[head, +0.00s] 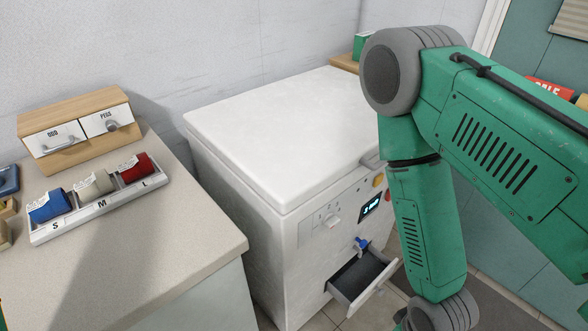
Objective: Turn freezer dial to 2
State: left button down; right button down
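The white chest freezer (230,195) stands in the middle with its lid shut. On its front panel is a pale dial (331,221) with small marks above it. The marks and the dial's pointing direction are too small to read surely. Right of it are a dark display (371,206) with lit digits and a yellow round knob or button (378,181). My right arm comes in from the right and hangs down beside the freezer's front. Its wrist reaches the bottom edge and its fingers are out of view. My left gripper is not in view.
A blue tap (361,244) and an open drawer (346,297) stick out from the freezer's lower front. At left, a counter (180,220) bears a wooden drawer box (75,113) and a white S-M-L tray (98,209) with blue, beige and red rolls. A wall stands behind.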

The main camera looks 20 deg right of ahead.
aim_at(330, 219)
jog(key=l+z, duration=0.3)
jog(key=l, duration=0.3)
jog(key=l+z, duration=0.3)
jog(key=l, duration=0.25)
jog(key=i+l+z, duration=0.15)
jog(key=l+z, duration=0.15)
jog(key=l, duration=0.25)
